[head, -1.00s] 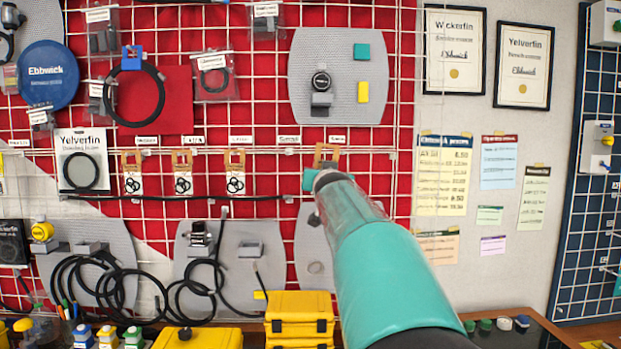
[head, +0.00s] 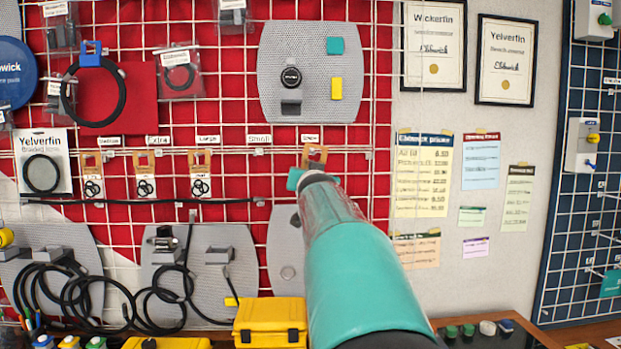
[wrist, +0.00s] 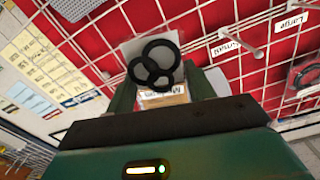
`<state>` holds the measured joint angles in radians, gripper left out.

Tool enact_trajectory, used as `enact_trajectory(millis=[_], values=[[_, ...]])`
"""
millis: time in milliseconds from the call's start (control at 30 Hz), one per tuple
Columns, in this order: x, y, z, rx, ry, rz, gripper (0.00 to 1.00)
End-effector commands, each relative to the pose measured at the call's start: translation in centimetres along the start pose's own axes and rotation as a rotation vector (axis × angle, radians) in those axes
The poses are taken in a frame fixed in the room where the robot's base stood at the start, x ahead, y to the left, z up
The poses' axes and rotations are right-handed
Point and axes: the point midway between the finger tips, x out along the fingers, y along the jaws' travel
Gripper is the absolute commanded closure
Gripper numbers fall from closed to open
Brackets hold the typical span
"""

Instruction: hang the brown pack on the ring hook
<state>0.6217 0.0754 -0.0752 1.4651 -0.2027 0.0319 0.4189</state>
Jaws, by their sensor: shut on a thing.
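The brown pack (head: 317,153) shows in the head view as a brown card top just beyond my gripper (head: 308,176). In the wrist view the pack (wrist: 153,62) is a clear bag with black rings and a brown card, held between the green fingers of my gripper (wrist: 163,95). It is in front of the red wall grid, just below the rightmost label (head: 309,137) of the hook row. That label is too small to read, and the hook under it is hidden behind the pack and gripper.
Similar brown-topped packs (head: 145,172) hang under labels to the left. The "Small" hook (wrist: 250,50) is bare beside my gripper in the wrist view. A grey panel (head: 312,72) is above, yellow cases (head: 270,323) below, and paper notices (head: 424,175) to the right.

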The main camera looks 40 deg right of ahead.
Motion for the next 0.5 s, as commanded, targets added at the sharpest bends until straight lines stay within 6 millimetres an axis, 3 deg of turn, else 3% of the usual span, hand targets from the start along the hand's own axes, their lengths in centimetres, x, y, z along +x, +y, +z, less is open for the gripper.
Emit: enact_trajectory(millis=[500], values=[[3.2,0.2,0.3,0.001,-0.001,-0.003,0.68]])
